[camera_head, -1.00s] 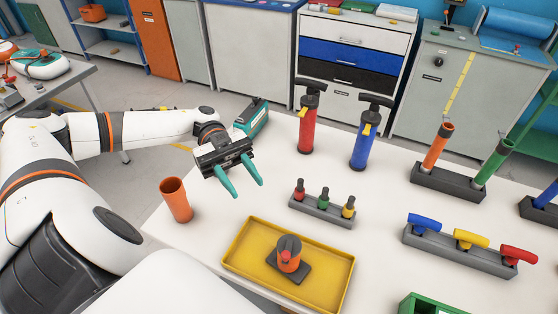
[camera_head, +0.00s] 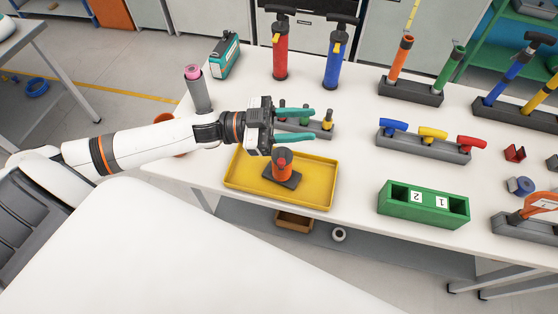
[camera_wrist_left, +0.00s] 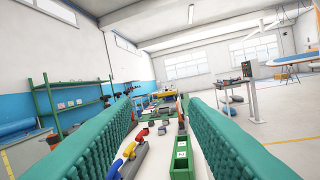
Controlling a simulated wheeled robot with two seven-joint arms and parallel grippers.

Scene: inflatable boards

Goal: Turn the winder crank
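No part that I can surely name as the winder crank shows. An orange and dark fitting (camera_head: 282,163) stands upright on a dark base plate in the yellow tray (camera_head: 310,200). At the right edge of the head view, an orange piece (camera_head: 538,204) with a white label sits on a grey base (camera_head: 525,230), partly cut off. My right gripper is not in view.
A green box (camera_head: 425,206) with two numbered cards stands at the front right. A block with blue, yellow and red handles (camera_head: 432,135), and red (camera_head: 280,50) and blue (camera_head: 337,55) pumps, stand beyond. A grey tube (camera_head: 196,92) stands behind my left arm.

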